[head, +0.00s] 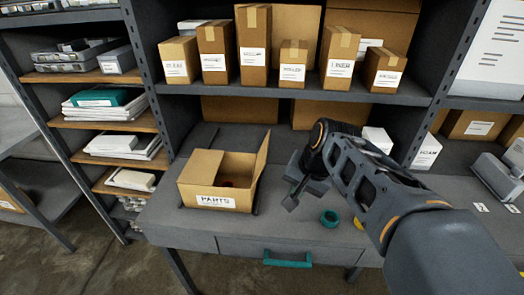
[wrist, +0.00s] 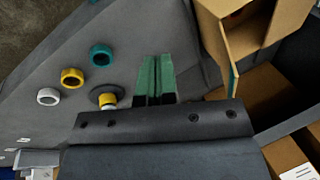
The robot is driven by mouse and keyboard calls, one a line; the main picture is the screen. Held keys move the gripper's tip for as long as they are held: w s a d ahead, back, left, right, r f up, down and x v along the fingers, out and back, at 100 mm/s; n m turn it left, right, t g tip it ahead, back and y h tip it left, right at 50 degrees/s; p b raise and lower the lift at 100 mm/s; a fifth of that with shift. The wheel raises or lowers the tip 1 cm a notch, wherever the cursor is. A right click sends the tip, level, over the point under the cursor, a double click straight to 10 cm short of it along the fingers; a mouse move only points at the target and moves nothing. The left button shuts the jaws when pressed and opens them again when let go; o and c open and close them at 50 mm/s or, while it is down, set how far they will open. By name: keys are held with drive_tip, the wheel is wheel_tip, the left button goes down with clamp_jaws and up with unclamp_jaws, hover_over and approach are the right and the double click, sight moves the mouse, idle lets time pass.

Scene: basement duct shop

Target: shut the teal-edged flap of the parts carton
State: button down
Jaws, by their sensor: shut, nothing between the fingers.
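The parts carton (head: 190,190) stands on the grey bench in the head view, its top open and a small dark red thing partly showing inside. Its one raised flap (head: 262,158) stands up on the right side, leaning slightly outward. In the wrist view the carton (wrist: 285,22) is at the upper right, and the flap's teal edge (wrist: 233,78) faces my gripper's side. My gripper (head: 290,203) is right of the carton, low over the bench and apart from the flap. Its green-padded fingers (wrist: 155,76) are together and empty in the wrist view.
A teal tape roll (head: 329,218) lies right of my gripper; several rolls, including a yellow one (wrist: 72,77), lie on the bench in the wrist view. A shelf of cartons (head: 254,45) hangs above the back. A drawer with a teal handle (head: 288,263) is below the front edge.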

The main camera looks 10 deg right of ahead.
drive_tip(key=w+d+r+m+t+y+b, duration=0.15)
drive_tip(key=w+d+m+y+b, duration=0.45)
drive_tip(key=w+d+m+y, duration=0.7)
drive_tip(key=m+h, duration=0.2)
drive_tip(key=h, duration=0.1)
approach(261, 158)
drive_tip(key=w, duration=0.2)
drive_tip(key=shift+w+a+r+g+p, duration=0.2)
drive_tip(key=shift+w+a, duration=0.15)
drive_tip(key=shift+a, duration=0.45)
drive_tip(key=shift+w+a+r+g+p, duration=0.1)
drive_tip(key=shift+w+a+r+p, duration=0.2)
drive_tip(key=shift+a, duration=0.55)
drive_tip(key=shift+w+f, duration=0.1)
